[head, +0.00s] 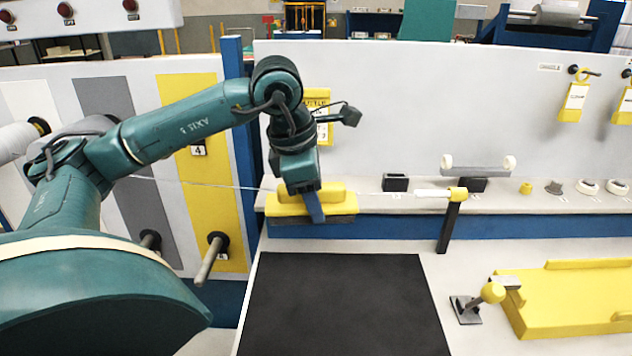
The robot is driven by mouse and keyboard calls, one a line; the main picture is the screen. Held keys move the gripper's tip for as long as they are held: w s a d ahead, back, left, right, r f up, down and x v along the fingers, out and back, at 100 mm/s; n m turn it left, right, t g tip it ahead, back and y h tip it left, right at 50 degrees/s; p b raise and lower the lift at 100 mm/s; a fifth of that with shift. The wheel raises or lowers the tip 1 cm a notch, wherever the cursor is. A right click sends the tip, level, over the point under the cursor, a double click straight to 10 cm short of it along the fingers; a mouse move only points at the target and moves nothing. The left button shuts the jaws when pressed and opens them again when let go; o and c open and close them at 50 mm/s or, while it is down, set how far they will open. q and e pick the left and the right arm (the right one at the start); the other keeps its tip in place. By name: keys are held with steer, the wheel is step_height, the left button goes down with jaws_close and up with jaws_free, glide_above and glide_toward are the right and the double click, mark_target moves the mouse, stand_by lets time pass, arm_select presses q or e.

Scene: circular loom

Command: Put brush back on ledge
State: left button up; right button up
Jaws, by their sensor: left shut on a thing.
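The brush (342,207) has a yellow block body with a darker strip along its underside. It is at the left end of the pale ledge (385,204), whose front face is blue. My left gripper (314,207) points down over the brush and is shut on it; one blue finger shows across the brush's front. The brush overlaps the ledge's front edge in the picture, and I cannot tell if it touches the ledge or hangs just above or in front of it. My right gripper is not in view.
A black mat (340,310) and a yellow tray (575,300) lie in front.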

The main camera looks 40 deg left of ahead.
arm_select(q)
steer(key=w+a+p, duration=0.1)
steer(key=w+a, duration=0.3)
steer(key=w+a+f+p, duration=0.1)
steer(key=w+a+p, duration=0.1)
steer(key=w+a, duration=0.2)
steer(key=w+a+f+p, duration=0.1)
steer(key=w+a, duration=0.3)
steer(key=w, duration=0.2)
steer(key=shift+f, duration=0.25)
step_height(320, 180, down, 2)
steer(key=shift+f+p, duration=0.25)
steer(key=shift+p, duration=0.25)
steer(key=shift+w+f+p, duration=0.15)
steer(key=shift+f+p, duration=0.2)
steer(key=shift+p, duration=0.2)
steer(key=shift+f, duration=0.6)
steer(key=o, duration=1)
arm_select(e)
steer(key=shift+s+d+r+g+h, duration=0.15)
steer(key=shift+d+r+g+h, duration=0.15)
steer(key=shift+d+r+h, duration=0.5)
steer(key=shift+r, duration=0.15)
